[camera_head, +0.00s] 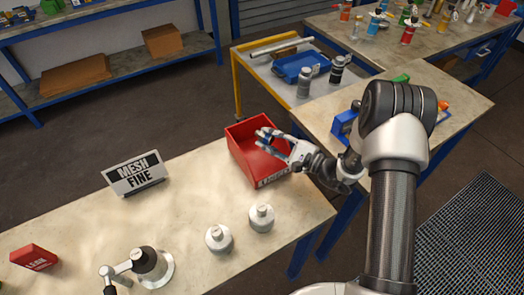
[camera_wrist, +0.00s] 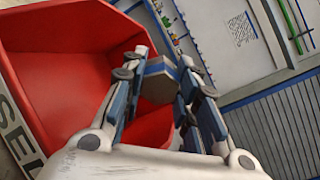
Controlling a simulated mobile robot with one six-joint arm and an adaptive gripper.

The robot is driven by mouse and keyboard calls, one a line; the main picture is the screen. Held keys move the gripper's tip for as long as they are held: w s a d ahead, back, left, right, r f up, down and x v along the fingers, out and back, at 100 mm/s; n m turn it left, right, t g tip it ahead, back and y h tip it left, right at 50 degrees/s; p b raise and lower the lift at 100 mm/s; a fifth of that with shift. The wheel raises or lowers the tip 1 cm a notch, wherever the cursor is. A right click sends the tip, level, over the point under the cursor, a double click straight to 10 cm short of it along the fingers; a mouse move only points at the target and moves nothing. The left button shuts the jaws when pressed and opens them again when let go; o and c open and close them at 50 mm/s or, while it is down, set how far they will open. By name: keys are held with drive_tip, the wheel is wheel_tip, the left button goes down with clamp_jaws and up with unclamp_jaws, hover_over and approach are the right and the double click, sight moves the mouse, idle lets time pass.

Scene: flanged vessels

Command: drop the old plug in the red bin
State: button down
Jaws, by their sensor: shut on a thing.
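The red bin (camera_head: 246,163) stands open-topped near the far right corner of the near table, with a label on its front. It fills the left of the wrist view (camera_wrist: 60,70). My gripper (camera_head: 266,138) reaches in from the right, with its fingers over the bin's opening. In the wrist view, my gripper (camera_wrist: 160,72) is shut on a small grey, faceted piece, the old plug (camera_wrist: 157,80), held between the fingertips. The plug's lower part is hidden by the fingers. In the head view I cannot make out the plug clearly.
Two silver flanged vessels (camera_head: 219,239) stand in front of the bin. A "MESH FINE" sign (camera_head: 135,174) is to the left. A red box (camera_head: 33,257) and a lever device (camera_head: 150,265) are nearer. A side table (camera_head: 455,95) stands to the right.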

drive_tip(key=c, duration=1.2)
unclamp_jaws()
drive_tip(key=v, duration=1.2)
